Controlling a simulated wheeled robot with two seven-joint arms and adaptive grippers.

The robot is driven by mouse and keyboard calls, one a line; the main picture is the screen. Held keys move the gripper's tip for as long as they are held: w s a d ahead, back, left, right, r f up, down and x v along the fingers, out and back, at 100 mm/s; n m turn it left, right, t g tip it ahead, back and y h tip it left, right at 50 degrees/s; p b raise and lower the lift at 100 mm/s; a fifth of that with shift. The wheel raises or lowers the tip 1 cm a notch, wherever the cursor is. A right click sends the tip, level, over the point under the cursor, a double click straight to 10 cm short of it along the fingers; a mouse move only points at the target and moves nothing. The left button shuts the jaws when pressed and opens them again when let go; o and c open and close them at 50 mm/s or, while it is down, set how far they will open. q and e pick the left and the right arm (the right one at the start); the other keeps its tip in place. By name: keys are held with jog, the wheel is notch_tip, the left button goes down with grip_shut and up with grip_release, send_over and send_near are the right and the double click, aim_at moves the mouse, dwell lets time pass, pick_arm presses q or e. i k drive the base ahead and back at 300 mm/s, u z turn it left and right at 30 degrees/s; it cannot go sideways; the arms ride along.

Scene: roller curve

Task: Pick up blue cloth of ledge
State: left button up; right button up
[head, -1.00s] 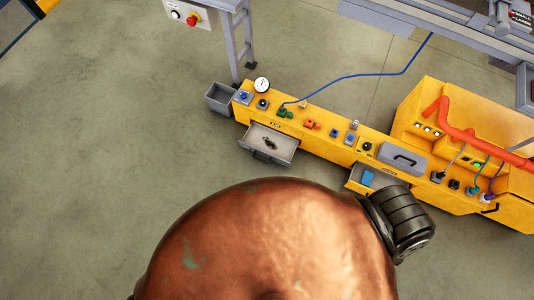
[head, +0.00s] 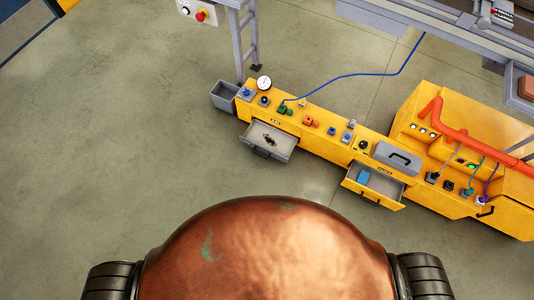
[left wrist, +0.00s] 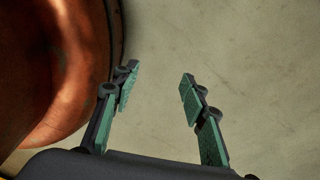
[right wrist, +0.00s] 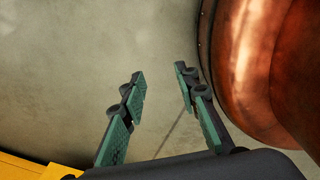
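A small blue cloth (head: 363,177) lies inside an open drawer (head: 385,187) of the yellow bench, at the right of the head view. Neither gripper shows in the head view. My left gripper (left wrist: 158,88) is open and empty in the left wrist view, above bare floor. My right gripper (right wrist: 160,85) is open and empty in the right wrist view, also above floor. The cloth shows in neither wrist view.
The yellow bench (head: 330,146) carries knobs, a gauge (head: 264,83), a grey case (head: 397,157) and orange pipes (head: 470,140). A second open drawer (head: 280,142) holds a dark item. A grey bin (head: 224,97) stands left. Floor (head: 120,150) is clear.

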aim_at(362, 179)
jog(key=z, duration=0.1)
jog(key=k, duration=0.35)
jog(key=z, duration=0.45)
